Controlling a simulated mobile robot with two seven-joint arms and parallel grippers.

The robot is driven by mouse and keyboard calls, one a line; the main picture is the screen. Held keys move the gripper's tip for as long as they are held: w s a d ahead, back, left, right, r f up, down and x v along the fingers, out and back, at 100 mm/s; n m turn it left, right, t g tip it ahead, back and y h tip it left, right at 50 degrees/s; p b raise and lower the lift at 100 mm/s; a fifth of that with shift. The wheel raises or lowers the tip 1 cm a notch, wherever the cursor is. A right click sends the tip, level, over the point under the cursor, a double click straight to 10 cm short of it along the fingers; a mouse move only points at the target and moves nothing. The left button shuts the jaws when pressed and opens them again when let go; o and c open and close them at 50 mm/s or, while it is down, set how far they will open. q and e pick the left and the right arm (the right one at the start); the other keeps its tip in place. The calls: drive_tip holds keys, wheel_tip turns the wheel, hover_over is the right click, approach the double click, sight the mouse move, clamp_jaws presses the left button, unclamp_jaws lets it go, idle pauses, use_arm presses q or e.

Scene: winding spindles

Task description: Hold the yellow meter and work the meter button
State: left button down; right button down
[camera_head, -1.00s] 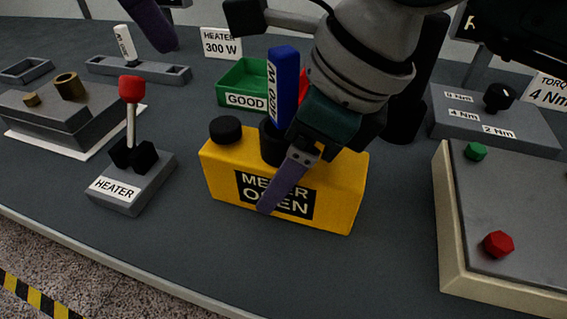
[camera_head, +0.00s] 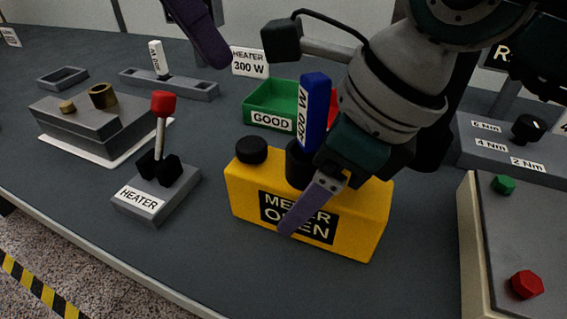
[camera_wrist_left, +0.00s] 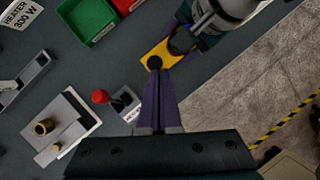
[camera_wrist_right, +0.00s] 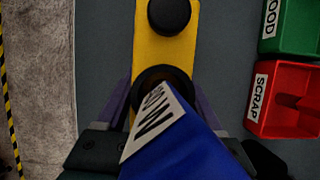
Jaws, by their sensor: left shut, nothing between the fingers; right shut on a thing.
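The yellow meter (camera_head: 345,230) stands on the table, with a front plate reading "METER OPEN". Its black round button (camera_head: 251,150) is on the top, at the left end. A blue spindle (camera_head: 315,115) with a white label stands in the meter's dark socket. My right gripper (camera_head: 325,190) is shut on the meter, with one purple finger across the front; the right wrist view shows fingers on both sides of the yellow body (camera_wrist_right: 165,48). My left gripper (camera_head: 218,60) is shut and empty, above and behind the button. In the left wrist view its fingers (camera_wrist_left: 157,78) appear just below the button (camera_wrist_left: 154,62).
A heater switch (camera_head: 158,190) with a red-knobbed lever stands left of the meter. A green GOOD bin (camera_head: 270,98) is behind, with a red SCRAP bin (camera_wrist_right: 265,120) beside it. A box with green and red buttons (camera_head: 515,235) is at right.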

sight(239, 148)
use_arm(q)
drive_tip(key=shift+w+d+r+n+t+h, duration=0.25)
drive_tip(key=shift+n+h, duration=0.4)
drive_tip(key=shift+n, duration=0.35)
drive_tip(key=shift+w+d+r+n+t+h, duration=0.2)
drive_tip(key=shift+w+r+n+h, duration=0.1)
drive_tip(key=shift+n+h, duration=0.55)
drive_tip(key=shift+w+d+r+n+t+h, duration=0.25)
drive_tip(key=shift+n+h, duration=0.25)
drive_tip(key=shift+n, duration=0.65)
drive_tip(key=shift+f, duration=0.15)
drive_tip(key=shift+f, duration=4.3)
drive_tip(key=shift+f, duration=0.1)
drive_tip(key=shift+f, duration=0.3)
